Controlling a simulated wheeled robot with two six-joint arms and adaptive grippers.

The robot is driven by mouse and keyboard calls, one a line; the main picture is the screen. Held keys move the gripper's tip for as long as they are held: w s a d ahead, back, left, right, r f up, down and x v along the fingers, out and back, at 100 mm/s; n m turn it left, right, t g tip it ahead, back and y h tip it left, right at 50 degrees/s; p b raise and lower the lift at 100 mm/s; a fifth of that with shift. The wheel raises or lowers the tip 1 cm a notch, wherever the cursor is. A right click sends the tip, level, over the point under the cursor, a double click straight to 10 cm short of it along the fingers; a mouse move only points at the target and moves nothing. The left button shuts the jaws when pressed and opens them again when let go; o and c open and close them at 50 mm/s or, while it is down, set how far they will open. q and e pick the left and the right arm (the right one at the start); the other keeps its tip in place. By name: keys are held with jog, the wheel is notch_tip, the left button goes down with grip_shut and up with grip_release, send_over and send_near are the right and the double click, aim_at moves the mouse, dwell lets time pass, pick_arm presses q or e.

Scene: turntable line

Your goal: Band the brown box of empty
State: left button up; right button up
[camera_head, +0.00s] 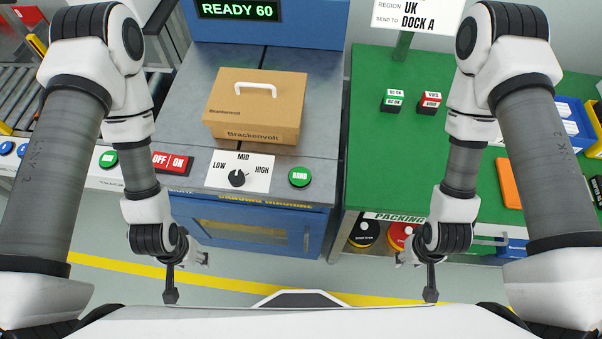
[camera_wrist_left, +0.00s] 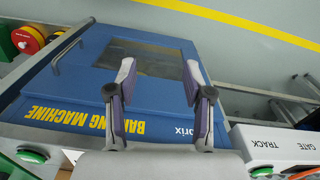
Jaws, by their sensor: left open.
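The machine's display (camera_head: 238,10) reads READY 60. On its front edge are a red OFF/ON switch (camera_head: 172,163), a black LOW/MID/HIGH dial (camera_head: 237,178) and a green BAND button (camera_head: 300,177). My left gripper (camera_head: 203,259) is open and empty, low in front of the machine; its fingers (camera_wrist_left: 160,88) show against the machine's blue front in the left wrist view. My right gripper (camera_head: 402,258) is low before the green table; its jaws are unclear.
The green packing table (camera_head: 385,160) stands right of the machine, with two small stamp-like blocks (camera_head: 412,101), an orange item (camera_head: 510,183) and a sign (camera_head: 415,14) reading UK, DOCK A. A roller conveyor (camera_head: 60,95) and a green button (camera_head: 108,159) are at left.

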pick_arm(q)
grip_shut()
dwell(1.4)
